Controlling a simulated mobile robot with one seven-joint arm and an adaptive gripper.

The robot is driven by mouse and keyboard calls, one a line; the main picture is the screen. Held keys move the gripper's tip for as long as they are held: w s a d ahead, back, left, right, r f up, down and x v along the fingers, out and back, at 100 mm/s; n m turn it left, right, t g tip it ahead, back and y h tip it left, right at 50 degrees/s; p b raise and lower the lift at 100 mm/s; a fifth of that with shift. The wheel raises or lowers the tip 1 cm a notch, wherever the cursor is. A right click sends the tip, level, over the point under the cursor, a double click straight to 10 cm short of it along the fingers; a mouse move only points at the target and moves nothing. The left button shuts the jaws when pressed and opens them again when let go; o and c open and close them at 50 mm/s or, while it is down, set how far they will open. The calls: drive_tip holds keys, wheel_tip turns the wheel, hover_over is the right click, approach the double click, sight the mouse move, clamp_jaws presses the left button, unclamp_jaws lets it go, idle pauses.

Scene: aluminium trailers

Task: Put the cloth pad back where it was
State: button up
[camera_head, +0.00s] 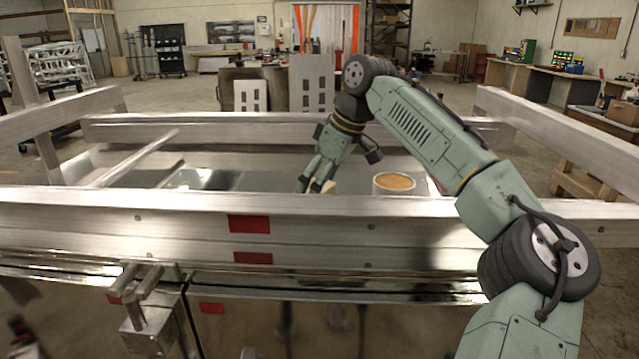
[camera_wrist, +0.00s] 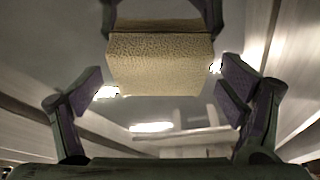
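The cloth pad (camera_wrist: 160,66) is a tan, rough-textured block, large and close in the wrist view. In the head view a small pale part of it (camera_head: 331,187) shows beside my fingers, low behind the trailer's near rail. My gripper (camera_head: 313,184) reaches down inside the trailer. In the wrist view its purple-faced fingers (camera_wrist: 163,88) stand wide apart on either side of the pad, with narrow gaps showing. Dark curved parts flank the pad's upper edge; their contact with it is unclear. Whether the pad rests on something is hidden.
A round container with an orange-brown top (camera_head: 394,182) stands right of my gripper inside the trailer. The aluminium near rail (camera_head: 150,222) runs across in front, with side rails left and right. The trailer floor (camera_head: 265,180) left of my gripper looks mostly clear.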

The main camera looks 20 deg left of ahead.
drive_tip(key=shift+o, duration=0.7)
drive_tip(key=shift+r, duration=0.25)
drive_tip(key=v, duration=1.1)
drive_tip(key=shift+d+r, duration=0.15)
drive_tip(key=shift+r, duration=0.25)
drive_tip(key=shift+f, duration=0.1)
